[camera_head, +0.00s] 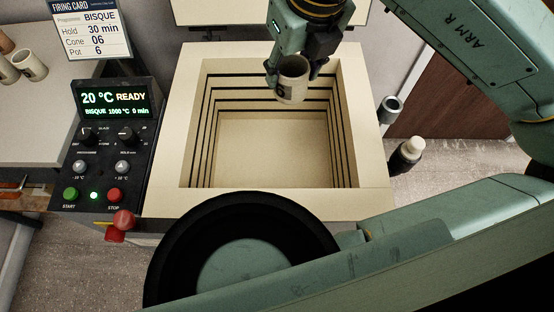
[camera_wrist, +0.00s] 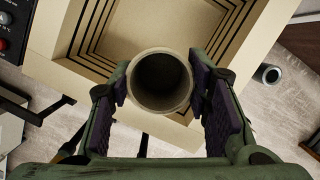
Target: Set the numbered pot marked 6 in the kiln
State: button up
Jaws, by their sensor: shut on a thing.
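A small beige pot (camera_head: 292,80) with a dark mark on its side is held by my gripper (camera_head: 291,72) over the far part of the kiln opening. The mark is too small to read for sure. In the wrist view the pot (camera_wrist: 160,82) shows its round open mouth, between the two pads of my gripper (camera_wrist: 160,95), which is shut on it. The kiln (camera_head: 168,150) is a cream square chamber, open at the top, with dark grooves around its inner walls. Its floor (camera_head: 272,150) is bare where I see it.
The control panel (camera_head: 106,150) left of the kiln reads 20 °C READY. A firing card (camera_head: 88,30) lists Pot 6. Other pots (camera_head: 28,66) stand on the left table (camera_head: 40,120).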

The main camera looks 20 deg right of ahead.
jog(key=w+f+n+g+y, duration=0.2)
jog(key=w+f+n+g, duration=0.2)
jog(key=f+n, duration=1.35)
jog(key=s+d+f+n+h, duration=0.1)
jog(key=f+n, duration=0.6)
jog(key=f, duration=0.1)
jog(key=s+d+f+n+g+h, duration=0.1)
jog(key=f+n, duration=0.6)
jog(key=f, duration=0.1)
jog(key=s+d+f+n+h, duration=0.1)
jog(key=f+n+h, duration=0.1)
jog(key=f+n, duration=0.6)
jog(key=shift+s+d+f+g, duration=0.15)
jog(key=shift+s+f+g, duration=0.05)
jog(key=shift+s+g, duration=0.2)
jog(key=shift+f, duration=0.2)
jog(key=o, duration=1.3)
jog(key=shift+r, duration=0.1)
jog(key=shift+r, duration=0.1)
